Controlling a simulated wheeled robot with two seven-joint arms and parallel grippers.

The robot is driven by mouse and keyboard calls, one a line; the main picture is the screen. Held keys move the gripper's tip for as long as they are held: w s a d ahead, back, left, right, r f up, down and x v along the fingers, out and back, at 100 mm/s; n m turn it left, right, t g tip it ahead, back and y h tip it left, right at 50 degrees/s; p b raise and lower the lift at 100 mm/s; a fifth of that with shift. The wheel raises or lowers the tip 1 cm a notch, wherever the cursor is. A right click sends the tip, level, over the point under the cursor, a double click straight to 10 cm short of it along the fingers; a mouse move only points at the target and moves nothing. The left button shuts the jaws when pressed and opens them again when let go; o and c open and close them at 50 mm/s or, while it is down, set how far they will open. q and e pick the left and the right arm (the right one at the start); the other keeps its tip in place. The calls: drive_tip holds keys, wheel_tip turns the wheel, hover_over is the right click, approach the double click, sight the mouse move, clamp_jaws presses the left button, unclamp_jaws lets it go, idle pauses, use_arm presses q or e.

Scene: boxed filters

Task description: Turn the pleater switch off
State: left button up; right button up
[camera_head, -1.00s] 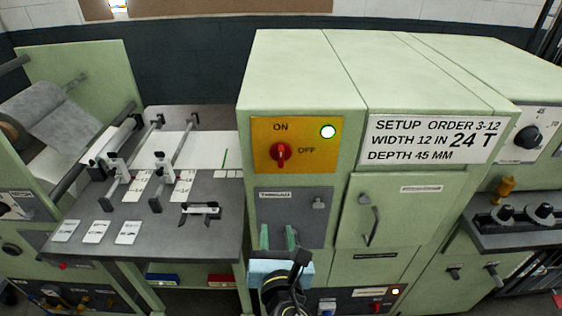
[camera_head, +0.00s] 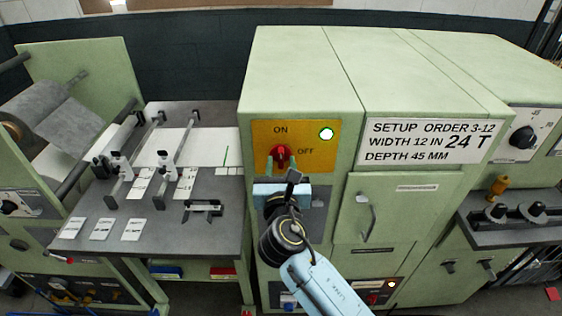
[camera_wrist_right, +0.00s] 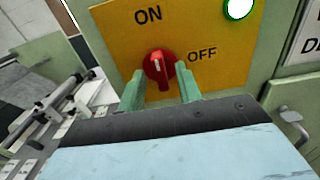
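The red rotary switch (camera_head: 280,153) sits on a yellow plate (camera_head: 318,164) on the front of the green cabinet. Its handle points up toward the ON mark, and OFF is to the right. A lamp (camera_head: 326,134) on the plate glows green-white. My right gripper (camera_head: 281,168) is open just below and in front of the switch. In the right wrist view the switch (camera_wrist_right: 158,65) appears between and beyond the two green fingers (camera_wrist_right: 160,88), which stand apart; I cannot tell whether either touches it. My left gripper is not in view.
A cabinet door with a handle (camera_head: 366,214) is right of my right arm. A sign (camera_head: 421,141) reads SETUP ORDER 3-12. A grey work table (camera_head: 160,226) with cards and clamps is at left. A dial (camera_head: 523,136) is at far right.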

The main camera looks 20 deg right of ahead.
drive_tip(key=shift+w+d, duration=0.1)
drive_tip(key=shift+w, duration=0.3)
drive_tip(key=shift+c, duration=0.3)
clamp_jaws()
